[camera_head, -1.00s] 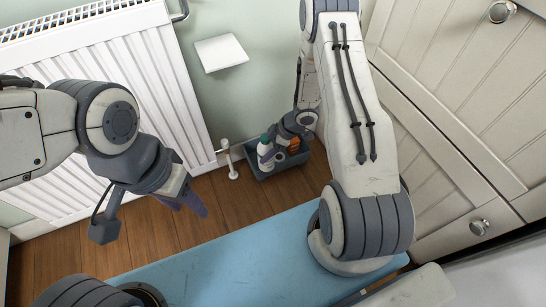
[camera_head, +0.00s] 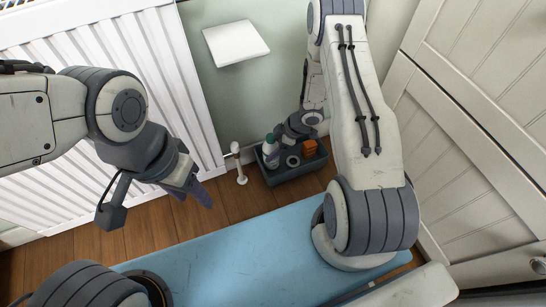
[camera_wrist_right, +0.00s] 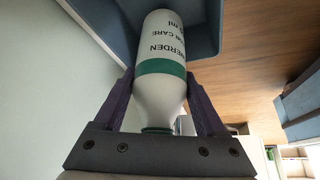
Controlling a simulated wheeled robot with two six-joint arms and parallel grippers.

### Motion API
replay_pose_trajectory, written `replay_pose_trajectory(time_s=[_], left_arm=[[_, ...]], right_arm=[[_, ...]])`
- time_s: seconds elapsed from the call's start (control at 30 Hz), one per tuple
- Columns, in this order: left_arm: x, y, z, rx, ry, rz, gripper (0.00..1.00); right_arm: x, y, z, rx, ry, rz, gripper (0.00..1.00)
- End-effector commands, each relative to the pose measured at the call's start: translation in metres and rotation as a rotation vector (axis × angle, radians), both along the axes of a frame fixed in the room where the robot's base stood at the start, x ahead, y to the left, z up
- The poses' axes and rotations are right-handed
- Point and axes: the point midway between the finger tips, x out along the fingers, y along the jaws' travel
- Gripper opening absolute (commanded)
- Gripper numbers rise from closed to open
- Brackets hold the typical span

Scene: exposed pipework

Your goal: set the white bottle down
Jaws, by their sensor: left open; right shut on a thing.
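The white bottle (camera_wrist_right: 160,65) has a green band and dark lettering. In the right wrist view it lies between the two fingers of my right gripper (camera_wrist_right: 160,105), which is shut on it. In the head view the white bottle (camera_head: 270,151) shows at the left end of a blue-grey bin (camera_head: 296,176), with my right gripper (camera_head: 284,140) beside it. Whether its base touches the bin floor I cannot tell. My left gripper (camera_head: 202,192) is open and empty, above the wooden floor in front of the radiator.
An orange item (camera_head: 309,148) and a roll-like item (camera_head: 293,160) are in the bin. A white radiator (camera_head: 150,60), a white pipe fitting (camera_head: 239,165) and cupboard doors (camera_head: 480,130) stand around. Wooden floor (camera_head: 235,200) is free left of the bin.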

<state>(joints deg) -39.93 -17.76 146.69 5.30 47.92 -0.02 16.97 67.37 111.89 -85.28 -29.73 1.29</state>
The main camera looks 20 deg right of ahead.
Motion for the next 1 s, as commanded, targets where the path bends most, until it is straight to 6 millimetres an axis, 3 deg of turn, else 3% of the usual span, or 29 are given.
replay_pose_trajectory(time_s=[0.23,0.67,0.7,0.73,1.0], left_arm=[[0.000,0.000,-0.025,0.000,0.000,0.000,0.50],[0.000,0.000,-0.025,0.000,0.000,0.000,0.50],[0.000,0.000,-0.024,0.000,0.000,0.000,0.50],[0.000,0.000,-0.024,0.000,0.000,0.000,0.50],[0.000,0.000,-0.024,0.000,0.000,0.000,0.50]], right_arm=[[0.000,-0.001,-0.034,0.001,0.000,-0.003,0.00],[0.000,-0.002,-0.037,0.001,-0.002,-0.004,0.00],[-0.001,-0.002,-0.037,0.000,0.000,-0.004,0.88],[-0.001,-0.002,-0.037,0.000,0.000,-0.004,1.00],[-0.001,-0.002,-0.035,0.000,0.000,-0.004,1.00]])
